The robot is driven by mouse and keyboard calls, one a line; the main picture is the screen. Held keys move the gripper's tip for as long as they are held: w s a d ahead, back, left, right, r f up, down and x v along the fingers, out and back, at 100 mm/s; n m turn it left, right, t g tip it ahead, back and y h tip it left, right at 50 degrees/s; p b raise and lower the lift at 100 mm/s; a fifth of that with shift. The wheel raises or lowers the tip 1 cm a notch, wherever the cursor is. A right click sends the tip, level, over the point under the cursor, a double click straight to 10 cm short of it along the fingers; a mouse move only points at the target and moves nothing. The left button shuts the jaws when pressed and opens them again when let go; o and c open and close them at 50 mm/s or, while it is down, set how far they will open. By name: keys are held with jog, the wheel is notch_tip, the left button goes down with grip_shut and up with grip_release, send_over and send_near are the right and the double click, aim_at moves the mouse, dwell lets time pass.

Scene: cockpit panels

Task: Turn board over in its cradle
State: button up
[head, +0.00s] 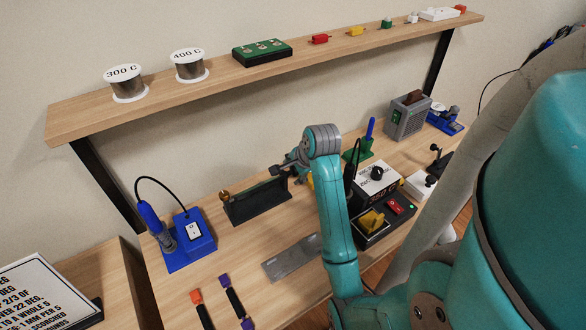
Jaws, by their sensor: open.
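The cradle (232,213) is a long dark holder on the workbench, left of my arm. A thin dark green board (262,192) appears to stand on edge in it; which face is toward me I cannot tell. My gripper (280,170) is small in the head view, just above the right end of the cradle. It is open, and no object shows between its fingers. My wrist and forearm hide the area right behind them, and I cannot tell whether the fingers touch the board.
A blue soldering iron stand (190,250) is left of the cradle. A metal plate (291,258) and two coloured-tip tools (233,303) lie in front. A black-and-white station (376,184) stands right. The shelf (215,88) holds solder spools and a green box (262,53).

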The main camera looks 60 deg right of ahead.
jog(key=c, duration=1.2)
jog(key=shift+o, duration=0.2)
jog(key=t, duration=0.1)
jog(key=t+h, duration=0.2)
jog(key=shift+s+a+f+t, duration=0.2)
jog(key=shift+s+f+t, duration=0.05)
jog(key=shift+f+t, duration=0.05)
jog(key=shift+f+t+h, duration=0.1)
jog(key=shift+t+h, duration=0.9)
jog(key=shift+t, duration=0.3)
jog(key=o, duration=1.2)
jog(key=shift+c, duration=0.2)
